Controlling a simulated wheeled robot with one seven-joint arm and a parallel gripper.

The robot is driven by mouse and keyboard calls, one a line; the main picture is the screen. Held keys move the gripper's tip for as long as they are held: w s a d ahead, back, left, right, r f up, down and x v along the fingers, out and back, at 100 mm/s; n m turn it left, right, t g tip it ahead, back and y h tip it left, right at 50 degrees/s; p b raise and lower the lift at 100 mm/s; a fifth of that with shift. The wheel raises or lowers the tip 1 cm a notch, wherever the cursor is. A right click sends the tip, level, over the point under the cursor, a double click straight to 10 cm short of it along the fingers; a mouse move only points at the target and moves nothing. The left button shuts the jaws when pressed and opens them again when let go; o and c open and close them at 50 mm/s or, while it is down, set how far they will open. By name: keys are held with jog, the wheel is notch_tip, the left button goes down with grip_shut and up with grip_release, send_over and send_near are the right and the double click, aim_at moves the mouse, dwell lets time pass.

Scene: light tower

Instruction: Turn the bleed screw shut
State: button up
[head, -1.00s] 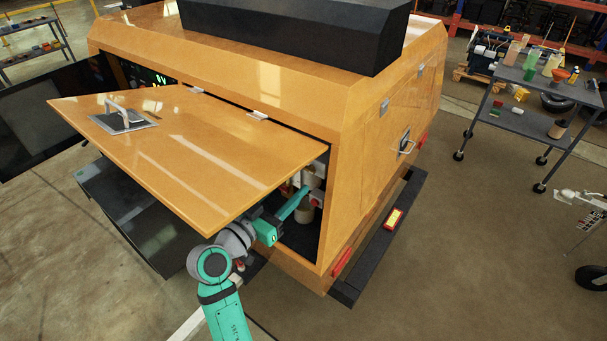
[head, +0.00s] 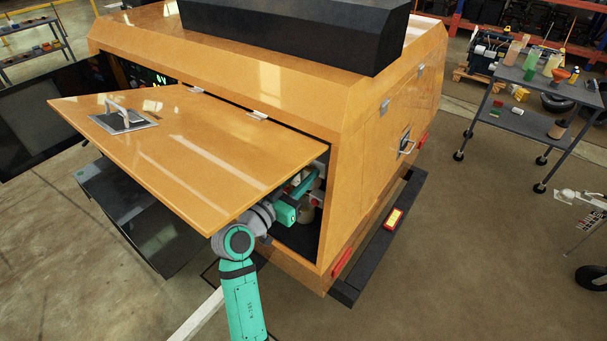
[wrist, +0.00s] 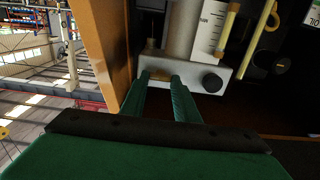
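In the wrist view, the two green fingers of my gripper (wrist: 160,84) reach to the lower front of a pale metal block. A small brass-coloured piece (wrist: 160,74), likely the bleed screw, shows between the fingertips. I cannot tell whether the fingers touch it. The fingers stand apart with a narrow gap. A clear cylinder with a marked scale (wrist: 211,25) rises from the block, and a round black knob (wrist: 212,82) sits on its right end. In the head view, my gripper is inside the orange housing, mostly hidden by arm and panel.
The raised orange panel (head: 180,150) hangs over my arm. The opening's right edge (head: 334,210) is close to my wrist. In the wrist view, an orange wall (wrist: 106,40) stands close left, and yellow rods (wrist: 226,40) stand at right.

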dwell(0.3)
jog(key=n, duration=0.4)
jog(key=shift+n, duration=0.4)
jog(key=n, duration=0.4)
jog(key=shift+f+n, duration=0.1)
jog(key=shift+n, duration=0.2)
jog(key=n, duration=0.4)
jog(key=shift+w+f, duration=0.1)
jog(key=shift+f+n, duration=0.1)
jog(key=shift+n, duration=2.1)
jog(key=shift+a, duration=0.1)
jog(key=o, duration=1)
jog(key=shift+o, duration=0.2)
